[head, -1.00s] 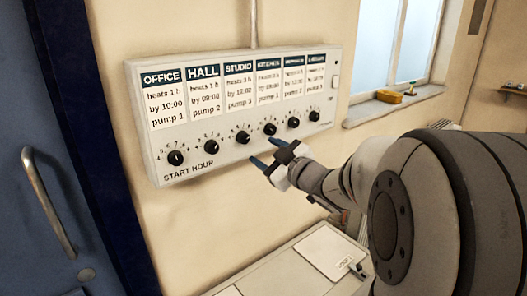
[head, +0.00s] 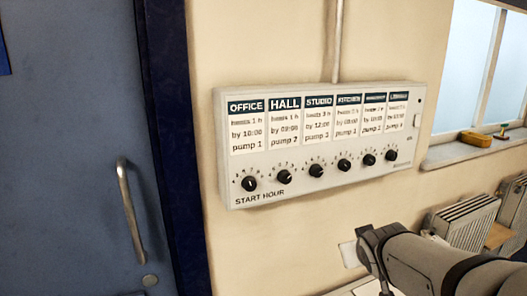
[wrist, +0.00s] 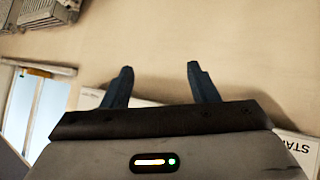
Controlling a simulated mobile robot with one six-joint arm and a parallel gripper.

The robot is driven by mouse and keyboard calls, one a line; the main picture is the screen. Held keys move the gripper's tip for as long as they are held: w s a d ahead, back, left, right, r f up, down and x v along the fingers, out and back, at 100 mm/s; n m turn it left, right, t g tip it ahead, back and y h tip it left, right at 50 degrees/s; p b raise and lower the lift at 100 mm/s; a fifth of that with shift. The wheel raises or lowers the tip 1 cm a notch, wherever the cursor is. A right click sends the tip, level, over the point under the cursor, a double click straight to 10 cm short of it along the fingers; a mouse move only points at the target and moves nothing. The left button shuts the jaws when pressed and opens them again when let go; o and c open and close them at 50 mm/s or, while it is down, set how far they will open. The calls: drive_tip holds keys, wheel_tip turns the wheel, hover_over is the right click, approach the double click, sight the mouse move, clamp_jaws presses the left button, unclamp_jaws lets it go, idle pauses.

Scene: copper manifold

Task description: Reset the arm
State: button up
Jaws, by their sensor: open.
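In the wrist view my gripper (wrist: 158,84) has its two dark blue fingers apart, with nothing between them. Pale wall shows behind the fingers. In the head view my arm (head: 440,264) reaches in from the lower right, below and right of the control box; I cannot make out the fingertips there. The white control box (head: 320,187) hangs on the wall with a row of black knobs, all clear of my arm. A corner of the box, with upside-down lettering, shows at the right of the wrist view (wrist: 303,142).
A blue door (head: 75,110) with a metal handle (head: 130,210) is at the left. A radiator (head: 468,222) stands behind my arm at the right. A window sill (head: 450,155) holds a yellow item (head: 475,138).

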drive_tip(key=s+a+f+g+y, duration=0.1)
drive_tip(key=s+a+f+g, duration=0.2)
drive_tip(key=s, duration=0.4)
drive_tip(key=s+a+f+m+g+y, duration=0.1)
drive_tip(key=s+a+f+g, duration=0.2)
drive_tip(key=s, duration=0.5)
drive_tip(key=shift+s+a+m+g, duration=0.3)
drive_tip(key=shift+a+g, duration=0.1)
drive_tip(key=shift+g, duration=0.2)
